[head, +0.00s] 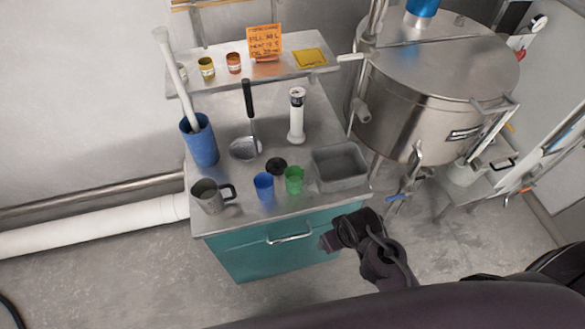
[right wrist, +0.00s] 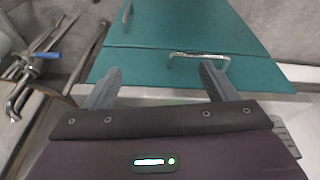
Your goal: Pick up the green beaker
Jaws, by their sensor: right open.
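The green beaker (head: 294,180) stands upright on the metal top of the teal cabinet, near its front edge. It is right of a blue beaker (head: 263,186) and left of a grey metal tray (head: 341,167). My right gripper (head: 332,239) is in front of the cabinet, below and to the right of the beaker, apart from it. In the right wrist view the same gripper (right wrist: 160,72) has its fingers spread and nothing between them, with the teal cabinet front beyond. The beaker does not show in that view. My left gripper is out of view.
A metal mug (head: 207,196) stands at the front left corner, and a black round item (head: 276,165) lies behind the beakers. A ladle (head: 246,148) and a white cylindrical grinder (head: 297,116) are farther back. A large steel kettle (head: 440,75) stands to the right.

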